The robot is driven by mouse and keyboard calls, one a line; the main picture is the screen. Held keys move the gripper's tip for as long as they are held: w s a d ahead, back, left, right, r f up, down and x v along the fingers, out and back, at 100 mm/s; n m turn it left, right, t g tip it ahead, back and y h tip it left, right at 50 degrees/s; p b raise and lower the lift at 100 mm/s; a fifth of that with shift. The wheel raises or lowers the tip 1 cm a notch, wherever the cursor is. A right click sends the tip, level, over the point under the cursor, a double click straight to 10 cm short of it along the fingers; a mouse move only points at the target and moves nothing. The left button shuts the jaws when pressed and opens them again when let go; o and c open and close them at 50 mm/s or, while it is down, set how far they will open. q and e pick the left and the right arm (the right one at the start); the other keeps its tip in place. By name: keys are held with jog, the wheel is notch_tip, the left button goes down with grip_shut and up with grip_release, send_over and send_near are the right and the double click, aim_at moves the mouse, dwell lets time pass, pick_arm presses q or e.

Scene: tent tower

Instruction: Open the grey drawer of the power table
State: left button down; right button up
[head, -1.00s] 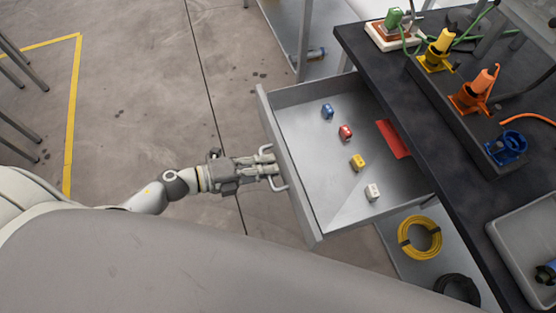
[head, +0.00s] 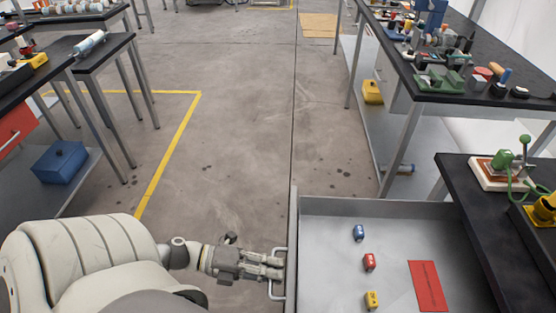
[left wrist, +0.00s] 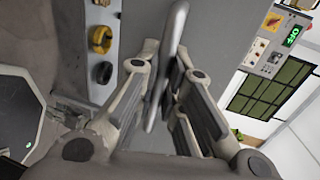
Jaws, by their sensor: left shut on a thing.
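The grey drawer (head: 330,275) stands pulled out from the black-topped power table (head: 455,185) at the lower right of the head view. My left gripper (head: 277,267) is shut on the drawer's bar handle (head: 272,292), at the outer side of the drawer front. In the left wrist view the handle bar (left wrist: 173,45) runs between the fingers (left wrist: 166,70). My right gripper is not in view.
Open concrete floor (head: 250,130) lies beyond the drawer. A second workbench (head: 440,85) with tools stands at the upper right. Benches stand at the left, one with a blue box (head: 60,162) on its lower shelf. A yellow line (head: 165,160) marks the floor.

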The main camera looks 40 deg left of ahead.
pick_arm(q)
jog(key=c, duration=1.5)
grip_release()
jog(key=shift+c, duration=0.2)
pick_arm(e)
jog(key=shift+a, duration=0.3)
pick_arm(q)
jog(key=v, duration=1.2)
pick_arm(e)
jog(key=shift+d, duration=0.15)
